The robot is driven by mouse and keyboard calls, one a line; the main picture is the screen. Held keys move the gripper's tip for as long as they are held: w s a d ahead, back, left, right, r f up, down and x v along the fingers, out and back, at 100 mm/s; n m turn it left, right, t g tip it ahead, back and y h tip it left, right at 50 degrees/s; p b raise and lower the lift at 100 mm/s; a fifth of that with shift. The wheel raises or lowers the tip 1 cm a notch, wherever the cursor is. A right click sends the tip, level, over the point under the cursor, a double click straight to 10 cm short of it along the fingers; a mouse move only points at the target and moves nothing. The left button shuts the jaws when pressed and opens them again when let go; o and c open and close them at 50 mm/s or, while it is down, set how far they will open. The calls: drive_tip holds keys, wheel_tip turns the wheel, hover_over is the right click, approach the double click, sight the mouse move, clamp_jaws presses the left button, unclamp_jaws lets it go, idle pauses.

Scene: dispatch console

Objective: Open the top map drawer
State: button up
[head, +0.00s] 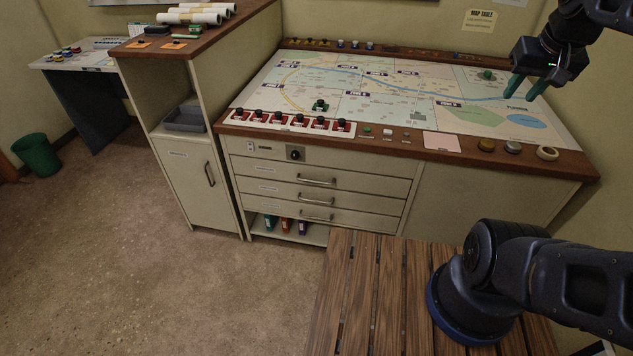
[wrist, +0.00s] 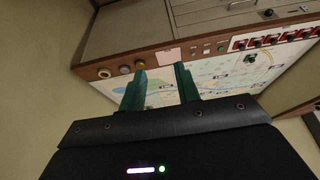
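The map table's cabinet has a stack of three cream drawers under its wooden edge. The top map drawer (head: 338,177) looks closed, with a grey bar handle (head: 316,181) on its front. It shows partly at the top edge of the wrist view (wrist: 240,10). My gripper (head: 526,87) is high over the right end of the map table (head: 410,98), far from the drawer handle. Its two green fingers are apart with nothing between them, also in the wrist view (wrist: 160,88).
A black knob (head: 295,154) sits on the panel above the top drawer. Two lower drawers (head: 300,193) look closed. Red switches (head: 285,120) and a tape roll (head: 547,153) line the table's front. A slatted wooden surface (head: 370,290) stands before the cabinet; floor (head: 170,290) is clear at left.

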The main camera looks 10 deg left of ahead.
drive_tip(key=w+a+r+n+g+h, duration=0.1)
drive_tip(key=w+a+n+g+h, duration=0.25)
drive_tip(key=w, duration=1.35)
drive_tip(key=w+a+f+n+t+h, duration=0.1)
drive_tip(key=w+a+n+h, duration=0.1)
drive_tip(key=w+a, duration=0.5)
drive_tip(key=w+a+n+t+h, duration=0.15)
drive_tip(key=w+a, duration=0.25)
drive_tip(key=a, duration=0.5)
drive_tip(key=w+a+n+t+h, duration=0.2)
drive_tip(key=a+t+h, duration=0.1)
drive_tip(key=a, duration=1.7)
drive_tip(key=s+a+f+n+t+h, duration=0.1)
drive_tip(key=s+a+t, duration=0.25)
drive_tip(key=a, duration=0.55)
drive_tip(key=s+a+n+t+h, duration=0.15)
drive_tip(key=s+a, duration=0.25)
drive_tip(key=a, duration=0.4)
approach(314, 182)
drive_tip(key=shift+m+y, duration=0.35)
drive_tip(key=shift+m, duration=0.1)
drive_tip(key=x, duration=1.1)
drive_tip(key=shift+s+d+r, duration=0.1)
drive_tip(key=shift+s+r, duration=0.05)
drive_tip(key=shift+s, duration=0.05)
drive_tip(key=shift+c, duration=0.2)
clamp_jaws()
